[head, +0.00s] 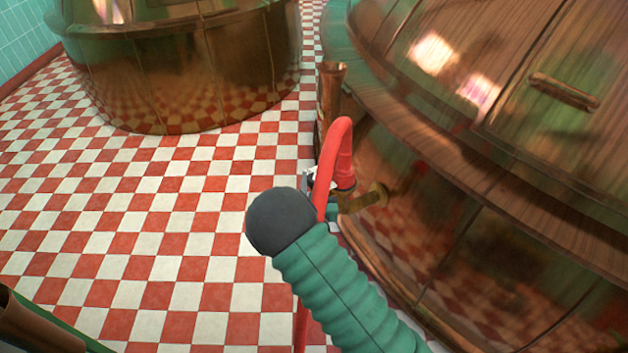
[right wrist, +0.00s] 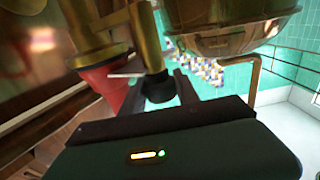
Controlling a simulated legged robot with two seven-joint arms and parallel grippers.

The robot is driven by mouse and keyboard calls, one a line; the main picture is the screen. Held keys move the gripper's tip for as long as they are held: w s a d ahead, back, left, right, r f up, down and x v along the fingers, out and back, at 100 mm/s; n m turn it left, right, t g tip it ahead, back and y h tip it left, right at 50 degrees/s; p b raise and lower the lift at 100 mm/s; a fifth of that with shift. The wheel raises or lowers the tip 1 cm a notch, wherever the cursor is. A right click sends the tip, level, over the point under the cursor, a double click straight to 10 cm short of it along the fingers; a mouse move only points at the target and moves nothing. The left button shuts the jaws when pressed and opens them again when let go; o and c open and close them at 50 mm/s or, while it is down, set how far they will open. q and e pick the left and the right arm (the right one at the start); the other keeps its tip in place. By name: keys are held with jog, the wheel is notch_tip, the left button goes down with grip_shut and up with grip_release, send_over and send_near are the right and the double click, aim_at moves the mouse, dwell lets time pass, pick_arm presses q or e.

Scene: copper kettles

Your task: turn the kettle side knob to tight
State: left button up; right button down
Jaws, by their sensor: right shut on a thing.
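The copper kettle (head: 400,240) fills the right side of the head view. In the right wrist view the side knob (right wrist: 157,90) is a dark piece at the end of a brass stem (right wrist: 150,45). My right gripper (right wrist: 160,92) is shut on it, with one finger on each side. In the head view my right gripper (head: 318,188) is small and partly hidden behind my own arm and a red hose. The knob cannot be made out there. My left gripper is not in view.
The red hose (head: 337,155) bends down from the kettle's side close to my right gripper; its red end (right wrist: 95,88) shows beside the knob. A brass fitting (head: 372,197) sticks out nearby. A second copper kettle (head: 190,75) stands back left. The checkered floor (head: 130,215) between is clear.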

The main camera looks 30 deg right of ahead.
jog(key=shift+a+h, duration=0.1)
jog(key=shift+h, duration=0.2)
jog(key=m+g+h, duration=0.5)
jog(key=g, duration=0.1)
jog(key=shift+m+h+p, duration=0.4)
jog(key=shift+f+m+g+h, duration=0.1)
jog(key=shift+m+g+h, duration=0.4)
jog(key=shift+m+g, duration=0.5)
jog(key=shift+m+g+h, duration=0.5)
jog(key=shift+m+g, duration=0.4)
jog(key=shift+g, duration=1.1)
jog(key=c, duration=0.9)
grip_release()
jog(key=s+a+p, duration=0.3)
jog(key=a, duration=1.3)
jog(key=shift+a, duration=0.3)
